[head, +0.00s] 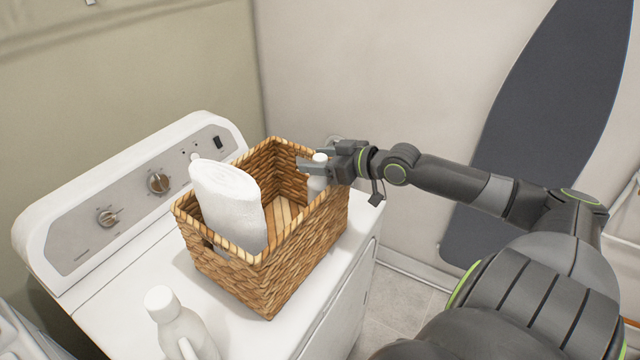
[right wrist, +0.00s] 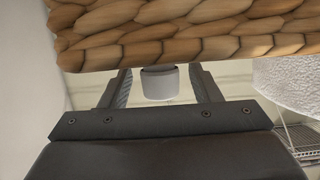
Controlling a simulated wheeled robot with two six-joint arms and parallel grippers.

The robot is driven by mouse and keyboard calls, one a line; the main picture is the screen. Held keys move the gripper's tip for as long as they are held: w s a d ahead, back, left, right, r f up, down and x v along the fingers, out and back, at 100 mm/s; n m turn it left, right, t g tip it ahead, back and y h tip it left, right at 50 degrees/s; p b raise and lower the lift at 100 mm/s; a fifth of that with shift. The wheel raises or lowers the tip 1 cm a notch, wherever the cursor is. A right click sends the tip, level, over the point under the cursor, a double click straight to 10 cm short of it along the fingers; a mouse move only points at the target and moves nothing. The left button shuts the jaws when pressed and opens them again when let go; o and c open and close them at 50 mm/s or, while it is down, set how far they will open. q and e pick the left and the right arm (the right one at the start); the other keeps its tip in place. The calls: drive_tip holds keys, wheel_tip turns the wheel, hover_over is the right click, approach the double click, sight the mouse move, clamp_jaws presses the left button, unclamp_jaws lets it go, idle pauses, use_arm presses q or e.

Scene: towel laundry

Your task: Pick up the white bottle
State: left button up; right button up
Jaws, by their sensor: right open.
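A small white bottle (head: 317,172) with a white cap shows at the right end of the wicker basket (head: 240,270), apparently inside it; its lower part is hard to make out. My right gripper (head: 311,157) is open at the basket's right rim, its fingers on either side of the bottle's top. In the right wrist view the bottle's pale cap (right wrist: 159,84) lies between the two open fingers (right wrist: 160,74). A larger white bottle (head: 180,328) with a handle stands on the white machine in front of the basket. My left gripper is not in view.
A rolled white towel (head: 232,205) stands in the basket and shows at the right of the wrist view (right wrist: 290,85). The basket rim (right wrist: 190,35) runs close to my right fingers. The white machine (head: 125,265) carries the basket; a dark ironing board (head: 545,110) leans on the wall.

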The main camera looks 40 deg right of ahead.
drive_tip(key=shift+x, duration=0.75)
clamp_jaws()
